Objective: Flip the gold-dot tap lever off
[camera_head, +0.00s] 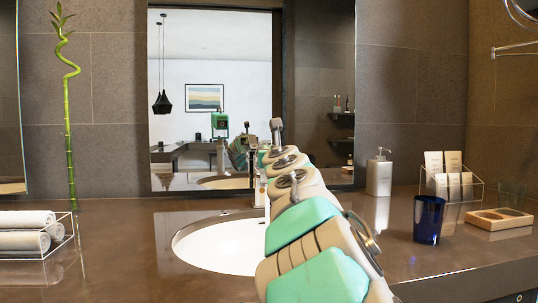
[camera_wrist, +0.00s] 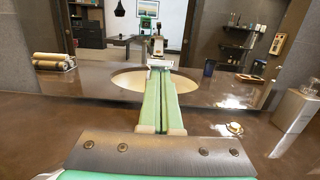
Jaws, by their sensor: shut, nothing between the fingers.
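A metal tap (camera_head: 257,182) stands at the far side of the white basin (camera_head: 215,245) in the head view. My arm hides much of it, and I cannot make out its levers or a gold dot. My gripper (camera_wrist: 160,72) points toward the mirror in the wrist view, its two long green fingers together and empty. The fingers are hidden behind my arm in the head view. A small round white and gold piece (camera_wrist: 234,128) shows right of the fingers, apart from them. I cannot tell whether it belongs to the tap.
The mirror (camera_head: 211,60) rises behind the basin and reflects my body. A soap dispenser (camera_head: 379,174), a blue cup (camera_head: 428,220), a wire rack (camera_head: 478,187) and a wooden tray (camera_head: 500,219) stand right. Rolled towels (camera_head: 27,220) and a bamboo stalk (camera_head: 69,130) are left.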

